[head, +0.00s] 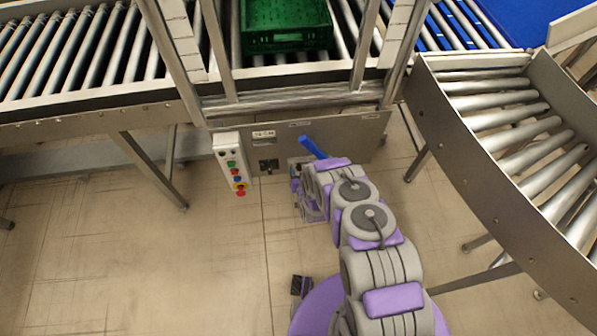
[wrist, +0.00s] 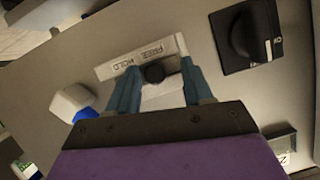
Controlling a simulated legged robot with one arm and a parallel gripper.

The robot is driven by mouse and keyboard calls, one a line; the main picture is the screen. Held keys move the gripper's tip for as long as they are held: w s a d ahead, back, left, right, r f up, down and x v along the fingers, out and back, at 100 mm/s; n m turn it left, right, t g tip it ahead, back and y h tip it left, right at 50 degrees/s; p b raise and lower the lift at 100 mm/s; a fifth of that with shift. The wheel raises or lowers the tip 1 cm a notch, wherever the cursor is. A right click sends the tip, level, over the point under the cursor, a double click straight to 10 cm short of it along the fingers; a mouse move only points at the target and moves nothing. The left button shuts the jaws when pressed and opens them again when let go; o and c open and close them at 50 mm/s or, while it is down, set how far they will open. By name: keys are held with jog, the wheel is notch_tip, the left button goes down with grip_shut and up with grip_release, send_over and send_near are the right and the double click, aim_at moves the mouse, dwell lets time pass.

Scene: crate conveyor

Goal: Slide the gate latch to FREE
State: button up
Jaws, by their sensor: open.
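The latch's round black knob (wrist: 154,73) stands out from the grey panel in the wrist view. A pale label strip (wrist: 142,57) with the words FREE and HOLD runs beside it, seen upside down. I cannot tell exactly which word the knob lines up with. My gripper (wrist: 158,76) is open, with one blue-grey finger on each side of the knob. I cannot tell whether either finger touches it. In the head view my arm hides the latch on the front panel (head: 350,135).
A black handle on a dark plate (wrist: 268,58) sits close to the right of my fingers. A green crate (head: 287,40) rests on rollers above. A curved conveyor (head: 470,170) stands right.

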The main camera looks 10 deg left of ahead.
jog(key=p+v, duration=0.4)
jog(key=v, duration=1.3)
jog(key=shift+s+p, duration=0.2)
jog(key=shift+p, duration=0.2)
jog(key=shift+w, duration=0.1)
jog(key=w+d+r+g+h, duration=0.3)
jog(key=w+d+r, duration=0.1)
jog(key=w+r, duration=0.8)
jog(key=s+d+r+m+g+h, duration=0.1)
jog(key=d+r+g, duration=0.15)
jog(key=r, duration=0.55)
jog(key=s+d+r+g+h, duration=0.1)
jog(key=d+r, duration=0.3)
jog(key=r, duration=0.5)
jog(key=s+d+r+m+g, duration=0.1)
jog(key=s+d+r+g, duration=0.15)
jog(key=s+r, duration=0.55)
jog(key=s+d+r+g, duration=0.1)
jog(key=s+d+r, duration=0.2)
jog(key=s+r, duration=0.45)
jog(key=s+r+g, duration=0.2)
jog(key=s+r, duration=0.3)
jog(key=s, duration=0.6)
jog(key=s+d+r+g, duration=0.1)
jog(key=s+r, duration=0.5)
jog(key=s, duration=0.6)
jog(key=shift+s+d+g, duration=0.25)
jog(key=shift+g, duration=0.45)
